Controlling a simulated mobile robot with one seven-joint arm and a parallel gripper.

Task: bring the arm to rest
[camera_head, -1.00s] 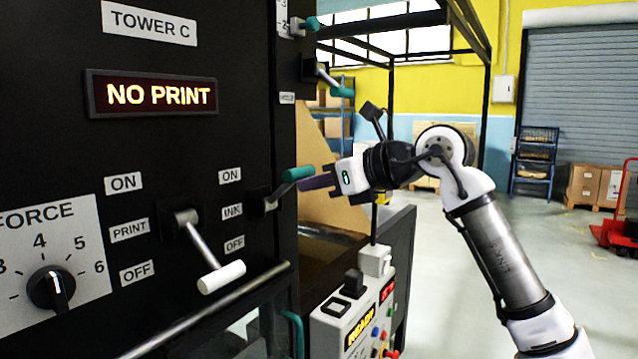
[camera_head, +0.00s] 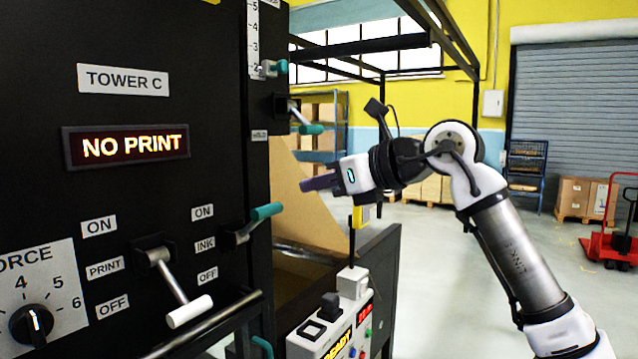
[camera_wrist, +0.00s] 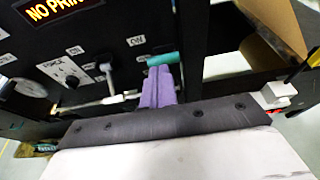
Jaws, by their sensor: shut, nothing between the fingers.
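My gripper (camera_head: 318,182) is shut and empty, its purple fingers together and pointing left toward the black press panel (camera_head: 105,200). In the head view it is apart from the teal-handled INK lever (camera_head: 262,214), to the right of and a little above it. In the wrist view the shut purple fingers (camera_wrist: 158,85) point at the panel, with the teal handle (camera_wrist: 160,60) just beyond their tips. My arm reaches in from the lower right of the head view.
The PRINT lever (camera_head: 186,308) with a white grip sticks out of the panel. A lit sign (camera_head: 130,146) reads NO PRINT. A control box (camera_head: 340,325) stands below my gripper. A red pallet truck (camera_head: 612,245) is at the far right, beyond open floor.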

